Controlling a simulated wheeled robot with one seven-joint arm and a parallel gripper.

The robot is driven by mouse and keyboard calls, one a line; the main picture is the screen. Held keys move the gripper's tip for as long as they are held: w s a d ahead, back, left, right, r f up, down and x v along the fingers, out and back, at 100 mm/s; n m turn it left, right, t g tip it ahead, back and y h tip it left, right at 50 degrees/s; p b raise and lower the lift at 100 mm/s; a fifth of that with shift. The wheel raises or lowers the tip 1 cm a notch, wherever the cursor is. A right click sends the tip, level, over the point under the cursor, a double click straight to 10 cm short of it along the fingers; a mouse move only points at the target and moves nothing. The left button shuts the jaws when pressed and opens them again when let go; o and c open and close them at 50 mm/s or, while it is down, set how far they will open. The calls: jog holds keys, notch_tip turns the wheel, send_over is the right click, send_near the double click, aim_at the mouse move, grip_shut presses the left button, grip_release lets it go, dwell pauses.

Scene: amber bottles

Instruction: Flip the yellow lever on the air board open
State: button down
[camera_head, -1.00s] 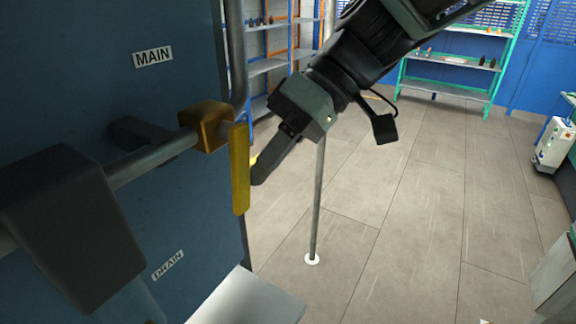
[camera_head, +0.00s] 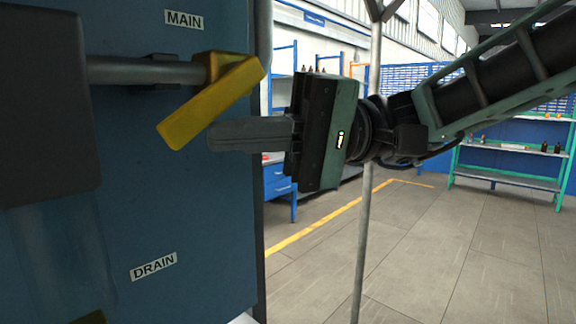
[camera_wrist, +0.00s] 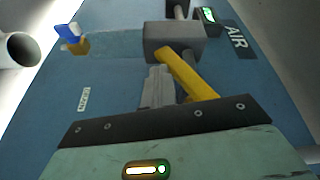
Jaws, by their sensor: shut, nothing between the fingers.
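The yellow lever (camera_head: 212,105) sits on a grey pipe in front of the blue air board (camera_head: 215,220), below the MAIN label (camera_head: 184,19). It slants from upper right down to lower left. My gripper (camera_head: 212,137) is shut and empty, its fingers pointing left just below and beside the lever. In the wrist view the lever (camera_wrist: 188,74) lies right beside the shut fingers (camera_wrist: 158,72). I cannot tell whether they touch. The AIR label (camera_wrist: 237,38) also shows in the wrist view.
A dark grey block (camera_head: 45,100) with a clear bowl under it stands left of the lever. The DRAIN label (camera_head: 153,266) is lower on the board. A vertical grey pole (camera_head: 365,235) stands right of the board. Shelves (camera_head: 510,165) are far back; the floor between is open.

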aim_at(200, 111)
jog(key=y+b, duration=0.1)
jog(key=b, duration=0.1)
jog(key=s+a+m+g+y+b, duration=0.1)
jog(key=y+b, duration=0.1)
jog(key=shift+s+r+m, duration=0.15)
jog(key=shift+r+m, duration=0.05)
jog(key=shift+m, duration=0.1)
jog(key=shift+s+a+r+b, duration=0.15)
jog(key=shift+s+r+b, duration=0.05)
jog(key=shift+r+b, duration=0.2)
jog(key=shift+s+a+r+b, duration=0.15)
jog(key=shift+r+b, duration=0.15)
jog(key=shift+b, duration=0.2)
jog(key=shift+r, duration=0.15)
